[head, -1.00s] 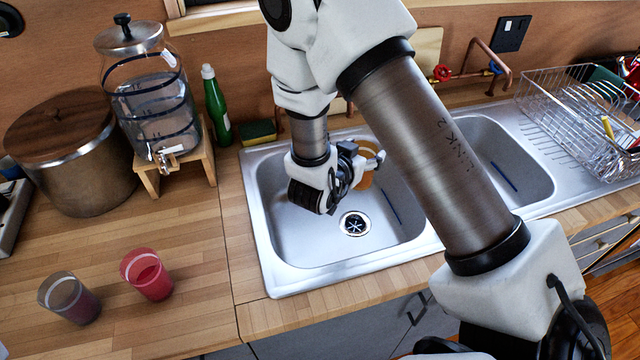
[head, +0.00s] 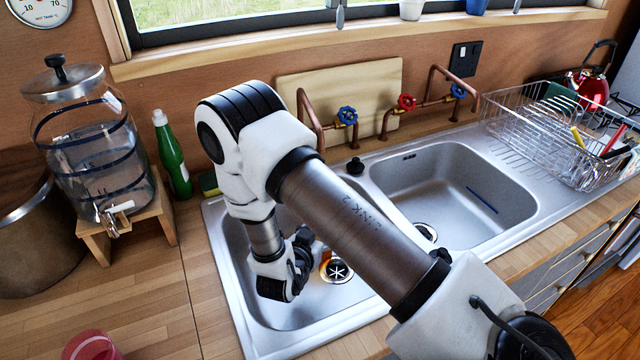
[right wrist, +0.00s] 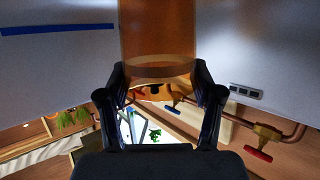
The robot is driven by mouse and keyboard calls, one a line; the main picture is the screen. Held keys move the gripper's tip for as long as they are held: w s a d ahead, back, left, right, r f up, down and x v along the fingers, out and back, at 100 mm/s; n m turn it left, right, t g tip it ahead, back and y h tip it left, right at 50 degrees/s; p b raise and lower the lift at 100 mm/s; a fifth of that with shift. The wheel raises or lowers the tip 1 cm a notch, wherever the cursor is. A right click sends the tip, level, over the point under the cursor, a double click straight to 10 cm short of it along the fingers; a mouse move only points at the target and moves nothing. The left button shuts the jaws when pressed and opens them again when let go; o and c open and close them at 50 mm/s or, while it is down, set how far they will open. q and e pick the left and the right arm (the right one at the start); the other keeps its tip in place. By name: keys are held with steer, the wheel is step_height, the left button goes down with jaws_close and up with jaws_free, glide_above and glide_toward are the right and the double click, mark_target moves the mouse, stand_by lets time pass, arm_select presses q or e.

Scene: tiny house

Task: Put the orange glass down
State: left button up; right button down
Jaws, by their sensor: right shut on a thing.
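My right gripper (head: 302,258) is low inside the left sink basin (head: 325,312), close to the drain (head: 337,270). Only a small sliver of the orange glass (head: 325,257) shows beside it in the head view; my arm hides the rest. In the right wrist view the orange translucent glass (right wrist: 157,35) stands between the two fingers of the gripper (right wrist: 157,82), which is shut on it. Whether the glass touches the basin floor cannot be told. My left gripper is not in view.
A red cup (head: 92,346) stands on the wooden counter (head: 150,300) at left. A water dispenser (head: 95,150) and a green bottle (head: 172,155) stand behind. Taps (head: 348,115) line the back.

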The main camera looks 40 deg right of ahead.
steer(key=shift+f, duration=0.2)
steer(key=shift+c, duration=0.9)
jaws_free()
steer(key=shift+r, duration=0.2)
steer(key=v, duration=0.7)
steer(key=shift+s+a+b, duration=0.2)
steer(key=shift+b, duration=0.15)
steer(key=shift+r, duration=0.1)
